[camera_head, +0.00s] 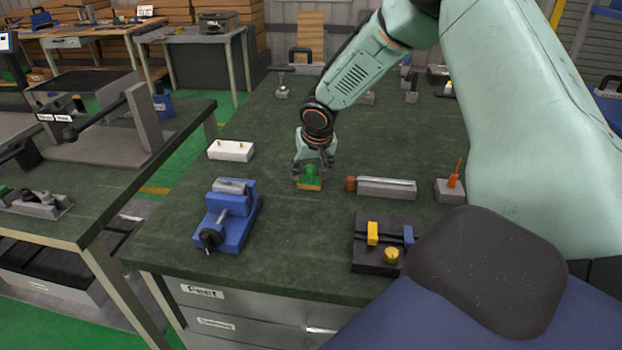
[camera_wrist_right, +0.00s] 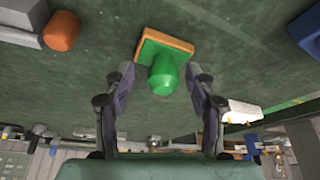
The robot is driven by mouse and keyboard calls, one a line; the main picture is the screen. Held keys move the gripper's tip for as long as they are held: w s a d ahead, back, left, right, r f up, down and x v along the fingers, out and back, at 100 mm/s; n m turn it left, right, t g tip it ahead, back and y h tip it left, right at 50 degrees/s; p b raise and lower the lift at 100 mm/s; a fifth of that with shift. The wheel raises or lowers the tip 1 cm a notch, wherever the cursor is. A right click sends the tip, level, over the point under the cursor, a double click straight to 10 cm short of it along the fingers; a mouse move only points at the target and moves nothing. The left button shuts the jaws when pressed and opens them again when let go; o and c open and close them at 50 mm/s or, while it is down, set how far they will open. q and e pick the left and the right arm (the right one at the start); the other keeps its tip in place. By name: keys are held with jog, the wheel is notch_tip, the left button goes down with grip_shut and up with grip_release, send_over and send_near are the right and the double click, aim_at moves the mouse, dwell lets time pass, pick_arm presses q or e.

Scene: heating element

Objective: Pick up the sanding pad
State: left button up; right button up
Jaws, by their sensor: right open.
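The sanding pad (camera_head: 310,179) has a green knob on a flat orange-brown base and stands on the dark green workbench top (camera_head: 275,225). It also shows in the right wrist view (camera_wrist_right: 163,70), with the knob toward the camera. My right gripper (camera_head: 313,165) is just above the pad in the head view. In the right wrist view the right gripper (camera_wrist_right: 163,80) is open, with one finger on each side of the green knob and visible gaps between. I cannot tell how far above the base the fingertips are. My left gripper is not in view.
A blue vise (camera_head: 238,225) stands front left of the pad, and a white block (camera_head: 231,150) lies behind it. A grey block (camera_head: 387,188) with an orange-brown cylinder (camera_head: 351,184) is close on the right. A black fixture (camera_head: 377,252) stands front right.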

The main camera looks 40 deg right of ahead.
aim_at(310, 166)
jog(key=shift+w+f, duration=0.1)
jog(key=shift+w, duration=0.15)
jog(key=shift+a, duration=0.1)
jog(key=shift+c, duration=0.8)
jog(key=shift+s, duration=0.15)
jog(key=c, duration=0.6)
grip_shut()
notch_tip(310, 166, up, 9)
jog(key=shift+r+p, duration=0.15)
jog(key=shift+p, duration=0.65)
jog(key=shift+r, duration=0.4)
